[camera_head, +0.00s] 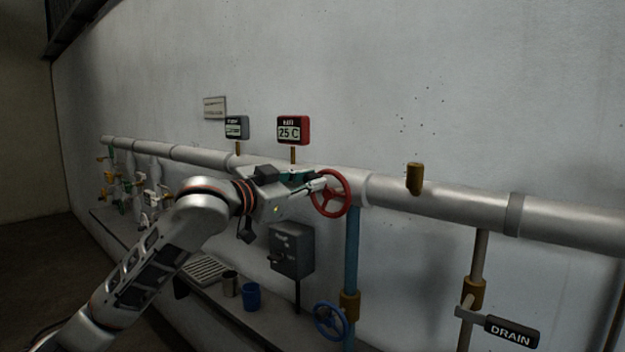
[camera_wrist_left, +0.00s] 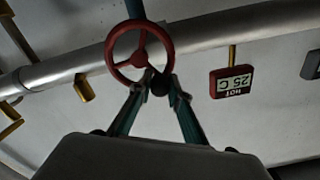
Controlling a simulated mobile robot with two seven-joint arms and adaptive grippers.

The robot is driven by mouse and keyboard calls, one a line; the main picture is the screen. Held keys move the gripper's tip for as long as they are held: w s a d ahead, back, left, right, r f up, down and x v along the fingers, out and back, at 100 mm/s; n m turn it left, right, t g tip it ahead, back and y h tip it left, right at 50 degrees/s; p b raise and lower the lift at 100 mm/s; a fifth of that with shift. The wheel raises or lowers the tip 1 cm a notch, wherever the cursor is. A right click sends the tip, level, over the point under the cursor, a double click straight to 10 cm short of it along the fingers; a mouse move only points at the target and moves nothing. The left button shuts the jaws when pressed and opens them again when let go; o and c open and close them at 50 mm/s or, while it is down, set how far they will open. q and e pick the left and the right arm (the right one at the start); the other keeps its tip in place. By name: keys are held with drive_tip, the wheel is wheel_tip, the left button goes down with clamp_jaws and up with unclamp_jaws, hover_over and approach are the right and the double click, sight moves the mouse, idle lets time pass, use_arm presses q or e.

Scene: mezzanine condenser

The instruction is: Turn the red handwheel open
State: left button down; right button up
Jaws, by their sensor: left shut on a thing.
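The red handwheel (camera_head: 331,193) stands on the large grey pipe, in front of the wall, in the middle of the head view. My left arm reaches in from the left, and its left gripper (camera_head: 321,186) is at the wheel's left rim. In the left wrist view the red handwheel (camera_wrist_left: 139,50) shows its spokes, and the fingertips of the left gripper (camera_wrist_left: 160,84) close at its rim near a dark round knob. The left gripper is shut on the wheel. My right gripper is in neither view.
A blue handwheel (camera_head: 330,320) sits lower on the blue pipe (camera_head: 352,245). A red gauge reading 25 C (camera_head: 292,131) and a grey gauge (camera_head: 237,128) stand above the pipe. A grey box (camera_head: 291,250), a blue cup (camera_head: 252,296) and a DRAIN lever (camera_head: 511,332) are lower.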

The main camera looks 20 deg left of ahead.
use_arm(q)
drive_tip(key=shift+w+a+f+n, duration=0.1)
drive_tip(key=shift+a+f+n, duration=0.2)
drive_tip(key=shift+n, duration=0.7)
drive_tip(key=c, duration=1.9)
unclamp_jaws()
drive_tip(key=v, duration=1.2)
